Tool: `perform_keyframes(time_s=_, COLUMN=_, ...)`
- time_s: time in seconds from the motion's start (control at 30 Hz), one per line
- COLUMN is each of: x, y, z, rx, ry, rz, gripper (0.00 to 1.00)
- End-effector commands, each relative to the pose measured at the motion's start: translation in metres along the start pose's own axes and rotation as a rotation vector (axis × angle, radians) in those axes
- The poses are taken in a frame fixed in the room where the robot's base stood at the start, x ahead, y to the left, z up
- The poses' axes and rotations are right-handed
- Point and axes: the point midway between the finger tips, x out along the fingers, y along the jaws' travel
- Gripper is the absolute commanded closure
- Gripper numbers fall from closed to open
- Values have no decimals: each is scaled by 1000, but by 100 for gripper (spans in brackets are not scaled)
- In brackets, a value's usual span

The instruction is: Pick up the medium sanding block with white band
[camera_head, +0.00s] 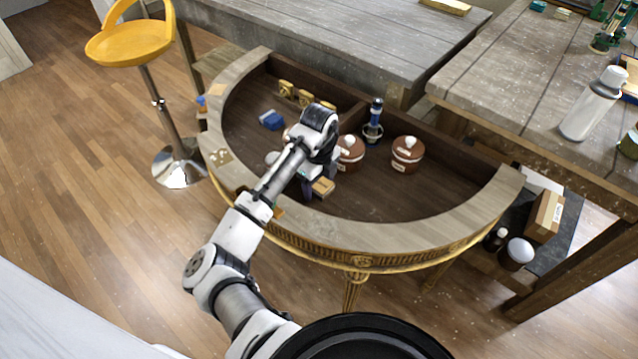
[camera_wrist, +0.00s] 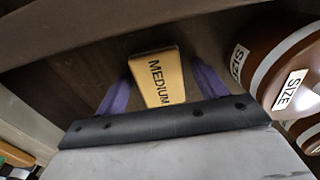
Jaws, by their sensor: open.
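A tan block marked MEDIUM (camera_wrist: 157,75) lies on the dark recessed floor of the console, in the wrist view. It sits between the two purple fingers of my gripper (camera_wrist: 160,82), with a gap visible on each side. I cannot make out a white band on the part that shows. In the head view the tan block (camera_head: 323,187) shows just right of my gripper (camera_head: 308,188), near the front rim. My gripper is open and holds nothing. My wrist hides part of the console floor in the head view.
A brown lidded pot (camera_head: 350,151) stands close right of the block, and another brown pot (camera_head: 408,150) farther right. A blue-and-black object (camera_head: 374,122) stands behind them. A blue block (camera_head: 271,120) lies left. The raised curved rim (camera_head: 370,237) borders the front.

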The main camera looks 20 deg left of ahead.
Motion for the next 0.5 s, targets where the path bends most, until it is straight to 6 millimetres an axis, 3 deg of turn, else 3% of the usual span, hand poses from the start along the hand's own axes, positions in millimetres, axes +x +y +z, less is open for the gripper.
perform_keyframes(time_s=0.13, x=0, y=0, z=0, rx=0, ry=0, rz=0, gripper=30)
perform_keyframes(time_s=0.5, x=0, y=0, z=0, rx=0, ry=0, rz=0, gripper=78)
